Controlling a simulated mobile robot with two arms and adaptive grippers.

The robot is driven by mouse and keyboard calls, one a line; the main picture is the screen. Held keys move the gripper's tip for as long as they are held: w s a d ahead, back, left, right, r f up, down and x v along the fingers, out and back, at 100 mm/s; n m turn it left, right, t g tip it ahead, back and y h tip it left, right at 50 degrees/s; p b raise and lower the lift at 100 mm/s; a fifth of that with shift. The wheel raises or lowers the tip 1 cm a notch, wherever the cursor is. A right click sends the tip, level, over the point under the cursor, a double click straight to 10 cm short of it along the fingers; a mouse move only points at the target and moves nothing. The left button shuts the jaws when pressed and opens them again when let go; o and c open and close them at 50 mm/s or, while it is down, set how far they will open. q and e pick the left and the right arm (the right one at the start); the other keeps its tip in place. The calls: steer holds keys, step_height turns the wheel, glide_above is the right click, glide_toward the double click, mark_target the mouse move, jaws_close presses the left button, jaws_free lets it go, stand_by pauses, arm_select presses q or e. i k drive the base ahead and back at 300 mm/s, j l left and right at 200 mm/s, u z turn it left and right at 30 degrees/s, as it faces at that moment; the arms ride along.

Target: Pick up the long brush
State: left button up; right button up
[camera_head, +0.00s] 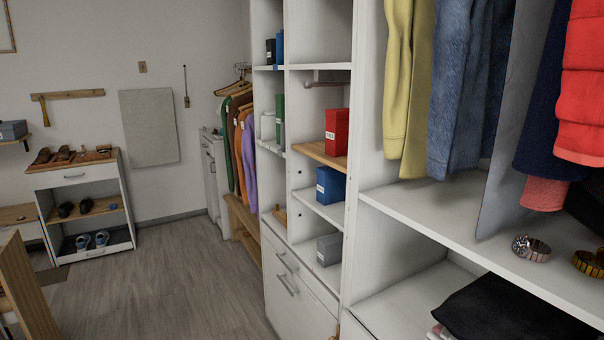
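I cannot tell for certain which thing is the long brush. A long thin dark item (185,82) hangs upright on the back wall, too small to identify. A short wooden-looking item (44,110) hangs from the left end of a wooden wall rail (75,94). A small wooden item (280,215) lies in a low cubby of the shelving and could be a brush. Neither of my grippers is in view.
White cubby shelving (347,200) fills the right, with boxes, hanging clothes and watches (531,248). A shoe cabinet (84,175) stands at the back left. A wooden slatted piece (28,285) is at the lower left. The wooden floor (170,290) between is clear.

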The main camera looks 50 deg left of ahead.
mark_target(99, 148)
steer(key=i+j+u, duration=0.15)
steer(key=j+u, duration=0.2)
steer(key=j, duration=0.15)
steer(key=i+j+u, duration=0.2)
steer(key=j+u, duration=0.15)
steer(key=i+j+u, duration=0.3)
steer(key=j, duration=0.15)
steer(key=i+j+u, duration=0.2)
steer(key=j+u, duration=0.15)
steer(key=i+j+u, duration=0.55)
steer(key=i+u, duration=0.2)
steer(key=i, duration=0.3)
steer(key=i+j+u, duration=0.1)
steer(key=i+u, duration=0.25)
steer(key=i, duration=0.2)
steer(key=i+u, duration=0.1)
steer(key=i, duration=0.45)
steer(key=i+l+u, duration=0.15)
steer(key=i, duration=0.35)
steer(key=i+l+u, duration=0.1)
steer(key=i, duration=0.45)
steer(key=i+l+u, duration=0.15)
steer(key=i, duration=0.35)
steer(key=i+l+u, duration=0.1)
steer(key=i+l, duration=0.25)
steer(key=i, duration=0.15)
